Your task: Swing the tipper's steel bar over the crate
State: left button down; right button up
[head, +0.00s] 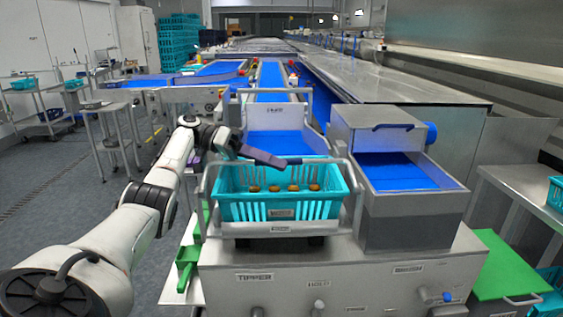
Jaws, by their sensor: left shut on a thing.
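The teal crate (237,208) sits upright in the tipper (330,277), with several brown dates showing inside. The tipper's steel bar (328,159) runs across above the crate's far rim, and its side arms come forward at the crate's left and right. My right gripper is not in view.
A blue belt (285,143) runs away behind the crate. A grey box with a blue-lined bin (412,213) stands close on the right. Open floor (60,215) lies to the left, with steel trolleys (108,125) farther back.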

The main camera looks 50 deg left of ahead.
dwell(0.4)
pick_arm(q)
jog(key=c, duration=1.8)
grip_release()
jog(key=shift+r, duration=0.1)
notch_tip(320, 180, up, 10)
jog(key=shift+f, duration=0.2)
